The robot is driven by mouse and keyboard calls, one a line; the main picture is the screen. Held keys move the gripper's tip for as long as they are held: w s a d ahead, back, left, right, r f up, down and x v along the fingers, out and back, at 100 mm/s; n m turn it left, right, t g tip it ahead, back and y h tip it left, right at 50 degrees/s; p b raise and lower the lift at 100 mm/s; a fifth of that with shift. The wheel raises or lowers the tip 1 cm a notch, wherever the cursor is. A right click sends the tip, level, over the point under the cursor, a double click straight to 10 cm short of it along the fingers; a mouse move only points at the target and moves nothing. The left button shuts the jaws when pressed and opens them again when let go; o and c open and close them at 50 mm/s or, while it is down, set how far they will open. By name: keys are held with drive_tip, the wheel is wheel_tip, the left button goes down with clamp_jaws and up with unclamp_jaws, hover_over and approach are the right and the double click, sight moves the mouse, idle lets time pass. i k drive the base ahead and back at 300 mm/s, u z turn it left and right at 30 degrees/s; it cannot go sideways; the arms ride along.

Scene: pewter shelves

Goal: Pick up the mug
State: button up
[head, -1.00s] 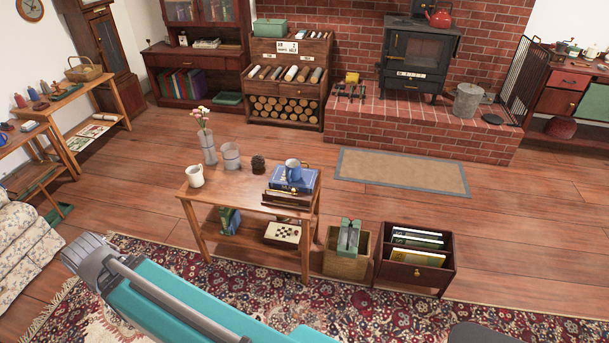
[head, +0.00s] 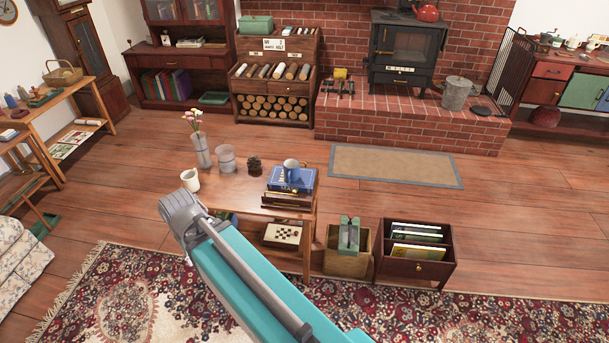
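A white mug (head: 190,180) stands upright on the left end of the low wooden table (head: 228,188). A blue-grey mug (head: 291,171) stands on a stack of books (head: 290,182) at the table's right end. My teal arm comes up from the bottom edge, and its grey joint is in front of the table's front left corner, just below the white mug in the picture. My gripper's fingers are not visible. Both mugs are in plain sight, and nothing is seen holding them.
A vase of flowers (head: 201,150), a grey cup-like container (head: 225,160) and a dark pinecone-like object (head: 254,165) stand behind and between the mugs. A wooden crate (head: 345,262) and a magazine box (head: 414,268) stand right of the table.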

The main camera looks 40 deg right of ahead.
sight(291, 166)
drive_tip(key=z, duration=1.2)
drive_tip(key=k, duration=0.85)
drive_tip(key=z, duration=0.05)
drive_tip(key=i, duration=0.6)
